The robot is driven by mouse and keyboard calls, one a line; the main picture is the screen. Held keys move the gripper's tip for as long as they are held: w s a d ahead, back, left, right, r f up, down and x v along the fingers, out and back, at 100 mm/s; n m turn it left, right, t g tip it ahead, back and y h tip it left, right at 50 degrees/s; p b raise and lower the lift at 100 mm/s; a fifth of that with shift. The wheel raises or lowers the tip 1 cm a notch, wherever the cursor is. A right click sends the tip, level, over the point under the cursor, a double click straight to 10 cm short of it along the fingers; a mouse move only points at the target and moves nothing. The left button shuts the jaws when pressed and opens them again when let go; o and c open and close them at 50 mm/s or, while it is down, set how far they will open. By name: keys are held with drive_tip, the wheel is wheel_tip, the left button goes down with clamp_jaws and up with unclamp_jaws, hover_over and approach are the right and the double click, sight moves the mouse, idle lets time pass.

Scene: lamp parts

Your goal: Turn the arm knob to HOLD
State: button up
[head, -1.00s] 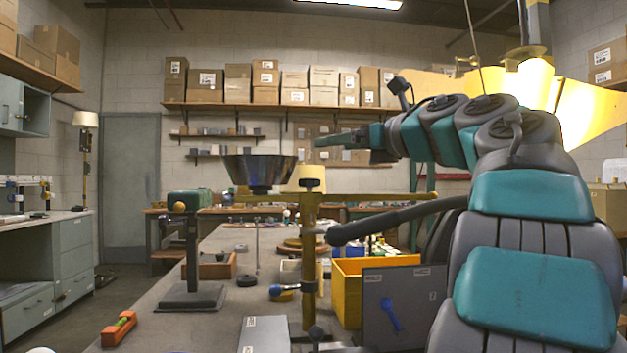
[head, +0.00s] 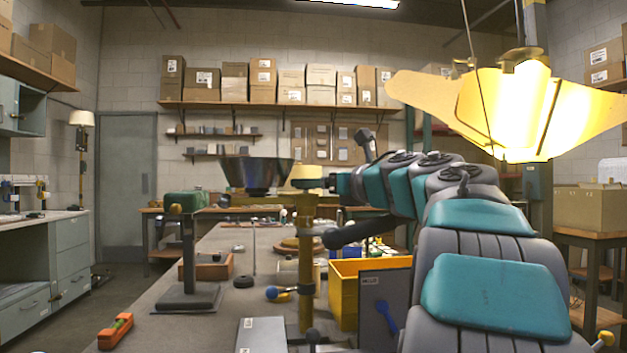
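A brass lamp post (head: 306,265) stands on the workbench in the head view, with a horizontal brass arm (head: 275,199) across its upper part. A dark metal shade (head: 257,174) sits above the left part of that arm. My gripper (head: 310,184) is at the top of the post, at the height of the arm's knob. The gripper covers the knob, so its setting and any HOLD mark cannot be read. The fingers are seen side-on and small; I cannot tell whether they are open or closed on the knob. My arm hides the right part of the brass arm.
A yellow bin (head: 345,296) and a grey panel with a blue tool (head: 386,310) stand right of the post. A black stand (head: 188,260) with a green head is on the left. An orange level (head: 115,331) lies at the bench's front left.

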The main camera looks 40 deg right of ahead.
drive_tip(key=shift+w, duration=0.5)
clamp_jaws()
idle(0.4)
